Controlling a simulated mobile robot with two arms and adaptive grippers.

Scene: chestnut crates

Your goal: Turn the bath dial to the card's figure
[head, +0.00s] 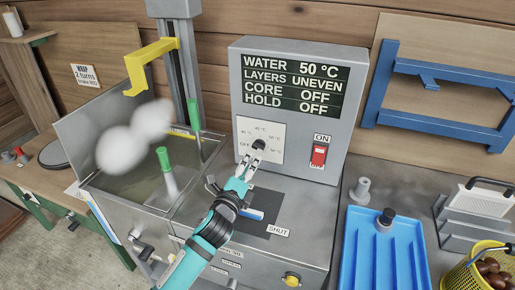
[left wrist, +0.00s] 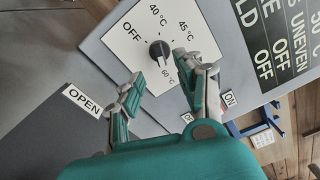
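The bath dial (head: 258,144) is a dark round knob on a white plate on the grey control box. The display (head: 292,83) reads WATER 50 °C, LAYERS UNEVEN, CORE OFF, HOLD OFF. My left gripper (head: 232,172) is open just in front of the dial, its fingers (left wrist: 158,70) apart and not clearly touching the knob. My right gripper is out of view. No card with a dial figure is readable.
A red ON switch (head: 318,155) sits right of the dial. The open bath (head: 150,190) with pale steam-like puffs is at left, under a yellow bracket (head: 150,62). A blue tray (head: 383,250) and a yellow basket (head: 470,270) stand at right. A SHUT label (head: 278,230) lies below the gripper.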

